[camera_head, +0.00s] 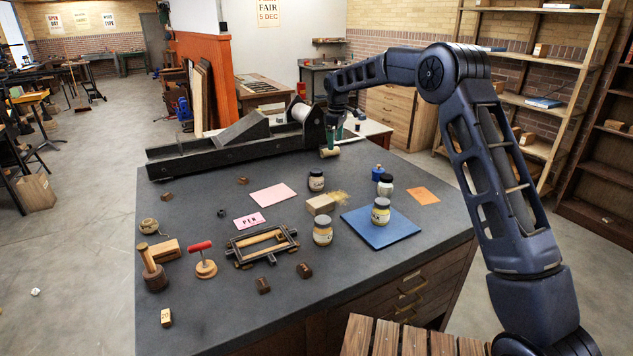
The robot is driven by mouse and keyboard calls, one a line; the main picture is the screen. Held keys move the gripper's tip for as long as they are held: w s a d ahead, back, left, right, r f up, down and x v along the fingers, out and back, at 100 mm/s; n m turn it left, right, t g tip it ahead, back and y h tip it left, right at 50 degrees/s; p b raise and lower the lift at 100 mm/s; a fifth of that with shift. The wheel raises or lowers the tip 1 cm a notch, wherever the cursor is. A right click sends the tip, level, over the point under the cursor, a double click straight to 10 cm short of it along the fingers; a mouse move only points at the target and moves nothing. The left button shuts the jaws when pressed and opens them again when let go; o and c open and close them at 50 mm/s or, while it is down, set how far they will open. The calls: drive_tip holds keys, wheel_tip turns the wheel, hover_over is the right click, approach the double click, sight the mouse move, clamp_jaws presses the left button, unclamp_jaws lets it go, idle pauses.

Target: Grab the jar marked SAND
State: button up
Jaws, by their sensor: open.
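Several small jars stand upright on the dark grey table (215,290). One pale jar (322,231) with a light label stands at the middle front. A similar jar (380,212) stands on the blue mat (400,232). A darker jar (316,182) stands behind a wooden block. The labels are too small to read, so I cannot tell which is marked SAND.
A long dark press bed with a roller (235,142) lines the back.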

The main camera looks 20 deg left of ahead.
drive_tip(key=n, duration=0.2)
hover_over(316, 170)
wheel_tip(316, 170, down, 7)
drive_tip(key=shift+r, duration=0.2)
drive_tip(key=shift+s+a+f, duration=0.15)
drive_tip(key=shift+a+f, duration=0.15)
drive_tip(key=shift+f, duration=0.15)
wheel_tip(316, 170, down, 5)
drive_tip(key=shift+r, duration=0.1)
drive_tip(key=shift+d+f, duration=0.25)
drive_tip(key=shift+f, duration=1.15)
drive_tip(key=shift+d+f, duration=0.2)
drive_tip(key=shift+f, duration=1.2)
drive_tip(key=c, duration=1.2)
